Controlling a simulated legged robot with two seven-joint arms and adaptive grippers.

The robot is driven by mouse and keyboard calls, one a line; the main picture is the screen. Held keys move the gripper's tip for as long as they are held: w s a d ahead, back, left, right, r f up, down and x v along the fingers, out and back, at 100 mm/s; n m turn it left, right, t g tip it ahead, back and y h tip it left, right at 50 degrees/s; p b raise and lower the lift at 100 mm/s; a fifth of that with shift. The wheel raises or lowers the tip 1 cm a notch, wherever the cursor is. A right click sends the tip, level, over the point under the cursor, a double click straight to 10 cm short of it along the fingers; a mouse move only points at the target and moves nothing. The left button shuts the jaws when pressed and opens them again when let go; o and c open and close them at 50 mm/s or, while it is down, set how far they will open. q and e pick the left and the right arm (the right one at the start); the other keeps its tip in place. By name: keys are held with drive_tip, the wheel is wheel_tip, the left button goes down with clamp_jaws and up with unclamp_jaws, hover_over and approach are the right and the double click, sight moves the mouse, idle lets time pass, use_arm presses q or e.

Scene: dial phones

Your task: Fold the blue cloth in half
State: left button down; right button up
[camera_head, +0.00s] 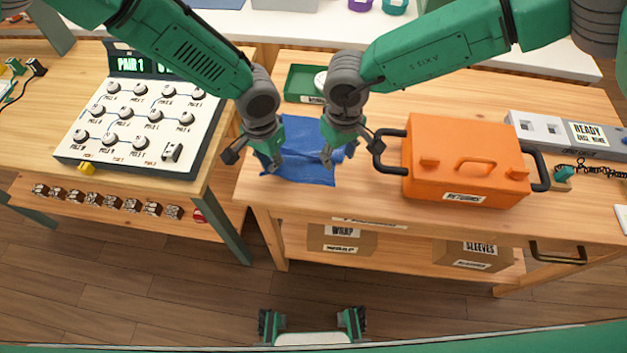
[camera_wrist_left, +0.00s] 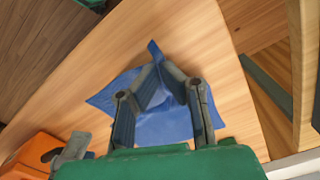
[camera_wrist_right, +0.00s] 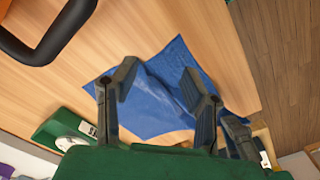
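The blue cloth (camera_head: 305,168) lies on the wooden table, rumpled, with a raised ridge between my grippers. It also shows in the left wrist view (camera_wrist_left: 160,128) and the right wrist view (camera_wrist_right: 160,95). My left gripper (camera_head: 272,164) is at the cloth's left side. In the left wrist view its fingertips (camera_wrist_left: 159,66) come together on the cloth, and a small peak of cloth sticks out beyond them. My right gripper (camera_head: 328,160) is over the cloth's right side. In the right wrist view its fingertips (camera_wrist_right: 158,74) are apart, with cloth visible between and below them.
An orange case (camera_head: 465,160) with black handles stands close to the right of my right gripper. A green tray (camera_head: 303,84) lies behind the cloth. A white dial panel (camera_head: 140,125) stands on the left table, across a gap. The table's front edge is just before the cloth.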

sight(329, 177)
wheel_tip(329, 177, up, 4)
drive_tip(key=a, duration=0.2)
drive_tip(key=shift+m, duration=0.4)
drive_tip(key=f, duration=1)
drive_tip(key=shift+s+f, duration=0.1)
drive_tip(key=shift+s, duration=0.1)
clamp_jaws()
drive_tip(key=shift+r, duration=2.55)
